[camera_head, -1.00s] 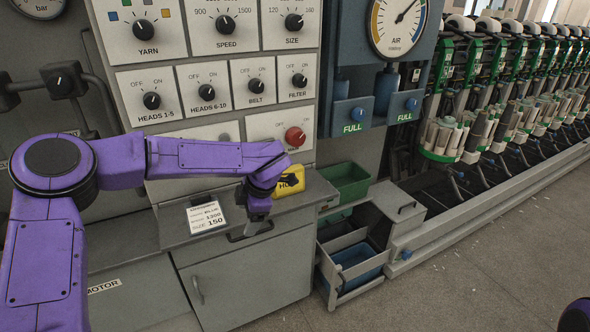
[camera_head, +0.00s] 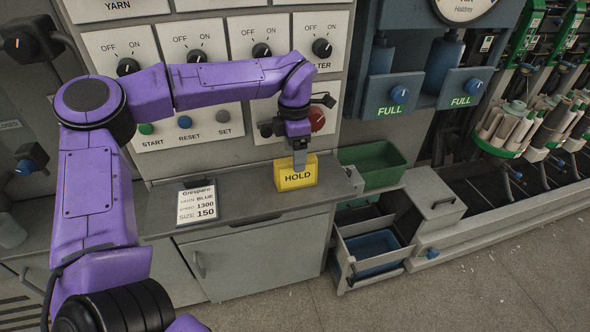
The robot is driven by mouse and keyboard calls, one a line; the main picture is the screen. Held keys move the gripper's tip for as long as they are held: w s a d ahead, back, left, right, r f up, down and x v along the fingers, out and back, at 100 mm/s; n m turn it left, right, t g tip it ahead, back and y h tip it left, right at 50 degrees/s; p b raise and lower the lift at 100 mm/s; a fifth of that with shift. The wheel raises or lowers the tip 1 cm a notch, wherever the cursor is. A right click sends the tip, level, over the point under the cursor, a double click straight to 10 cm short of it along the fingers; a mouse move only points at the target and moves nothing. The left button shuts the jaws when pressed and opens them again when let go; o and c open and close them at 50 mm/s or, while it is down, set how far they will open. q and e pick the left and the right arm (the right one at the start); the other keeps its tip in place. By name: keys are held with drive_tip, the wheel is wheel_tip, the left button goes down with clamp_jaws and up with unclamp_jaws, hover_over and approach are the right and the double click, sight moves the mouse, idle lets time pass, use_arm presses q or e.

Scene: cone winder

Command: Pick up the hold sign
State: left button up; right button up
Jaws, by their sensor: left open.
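The yellow hold sign (camera_head: 296,177) stands upright on the grey counter (camera_head: 240,187), with "HOLD" facing me. My left gripper (camera_head: 299,163) points down right at the sign's top edge, and its fingers overlap the upper part of the sign in the picture. The left gripper is open. I cannot tell whether the fingers touch the sign or stand on both sides of it. My right gripper is not in view.
The control panel with a red button (camera_head: 317,119) rises behind. A green bin (camera_head: 372,163) and an open drawer with a blue bin (camera_head: 374,249) are at the right.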

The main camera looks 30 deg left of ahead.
use_arm(q)
drive_tip(key=f, duration=0.4)
drive_tip(key=f+p, duration=0.1)
drive_tip(key=shift+w+d+f, duration=0.1)
drive_tip(key=shift+w+f, duration=0.3)
drive_tip(key=shift+s+r, duration=0.15)
drive_tip(key=shift+s, duration=0.15)
drive_tip(key=c, duration=1.2)
drive_tip(key=shift+o, duration=0.2)
